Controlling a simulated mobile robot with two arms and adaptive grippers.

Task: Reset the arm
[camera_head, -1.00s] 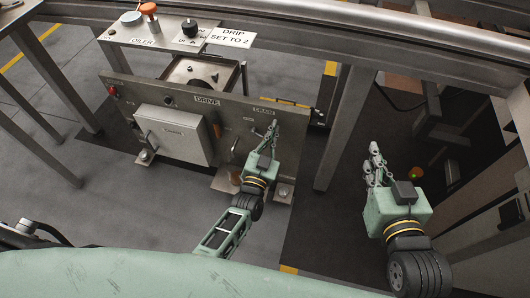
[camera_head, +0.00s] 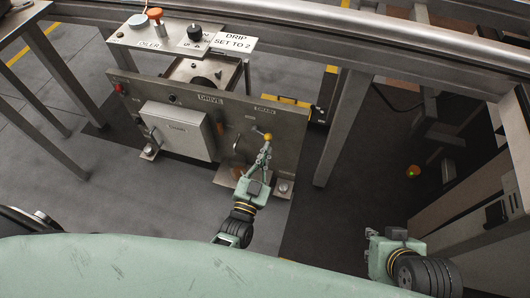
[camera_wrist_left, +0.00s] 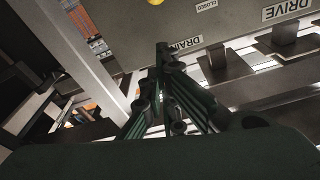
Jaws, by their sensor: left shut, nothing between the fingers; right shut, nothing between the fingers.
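My left gripper (camera_head: 266,146) is shut and empty in front of the grey panel (camera_head: 285,125), under the DRAIN label (camera_head: 266,110). A yellow knob (camera_head: 268,136) shows just above its fingertips. I cannot tell whether the fingertips touch the panel or knob. My right gripper (camera_head: 372,233) is low at the right, shut, with its fingers mostly hidden and nothing visible in it.
The panel also carries a grey box (camera_head: 178,130), a DRIVE label (camera_head: 211,99) and a red button (camera_head: 120,88). Above is the oiler shelf (camera_head: 135,38) with a black knob (camera_head: 195,32). A steel post (camera_head: 345,125) stands between my grippers. Dark floor (camera_head: 335,220) is open between them.

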